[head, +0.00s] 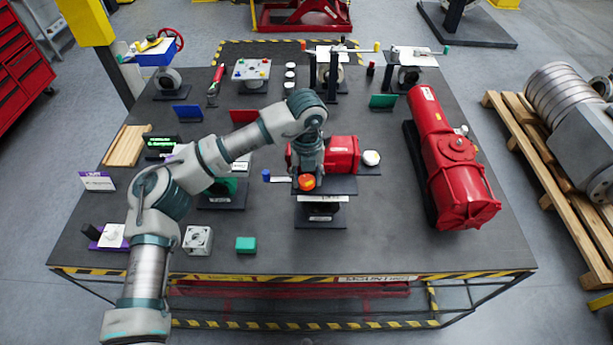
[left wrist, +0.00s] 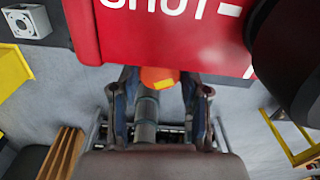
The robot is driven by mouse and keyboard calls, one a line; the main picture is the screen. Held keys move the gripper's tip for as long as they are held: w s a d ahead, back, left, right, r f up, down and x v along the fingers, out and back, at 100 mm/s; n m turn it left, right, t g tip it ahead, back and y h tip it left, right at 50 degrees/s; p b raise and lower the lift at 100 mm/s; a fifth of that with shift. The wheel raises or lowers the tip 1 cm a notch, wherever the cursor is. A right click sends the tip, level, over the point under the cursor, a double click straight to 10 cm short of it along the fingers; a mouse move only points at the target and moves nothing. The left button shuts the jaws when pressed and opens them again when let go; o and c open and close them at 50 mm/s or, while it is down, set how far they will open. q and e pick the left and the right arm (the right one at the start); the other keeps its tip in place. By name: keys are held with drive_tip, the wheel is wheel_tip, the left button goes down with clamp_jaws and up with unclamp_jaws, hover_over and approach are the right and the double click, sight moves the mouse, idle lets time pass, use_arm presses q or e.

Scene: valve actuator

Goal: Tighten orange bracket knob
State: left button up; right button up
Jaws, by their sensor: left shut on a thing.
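The orange knob (head: 306,182) shows at the front of a small red actuator (head: 343,154) on a dark stand (head: 338,186) near the middle of the table. My left gripper (head: 309,168) reaches down to it from above and behind, largely hidden by its own wrist. In the left wrist view the orange knob (left wrist: 159,77) sits between the two fingertips, just below a red face with white lettering (left wrist: 180,25). The left gripper is shut on the knob. The bracket behind the knob is mostly hidden. My right gripper is not in view.
A large red cylinder actuator (head: 448,160) lies to the right. A white round cap (head: 371,158) is beside the small actuator. A green block (head: 246,244) and a grey square part (head: 198,240) stand at the front left. The front right of the table is clear.

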use_arm(q)
drive_tip(key=shift+m, duration=1.2)
drive_tip(key=shift+m+b, duration=0.35)
drive_tip(key=shift+m, duration=1.25)
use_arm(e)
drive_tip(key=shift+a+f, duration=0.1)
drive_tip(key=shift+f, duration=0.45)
use_arm(q)
drive_tip(key=o, duration=1.1)
drive_tip(key=shift+w, duration=0.1)
drive_tip(key=shift+o, duration=0.2)
drive_tip(key=shift+r, duration=0.1)
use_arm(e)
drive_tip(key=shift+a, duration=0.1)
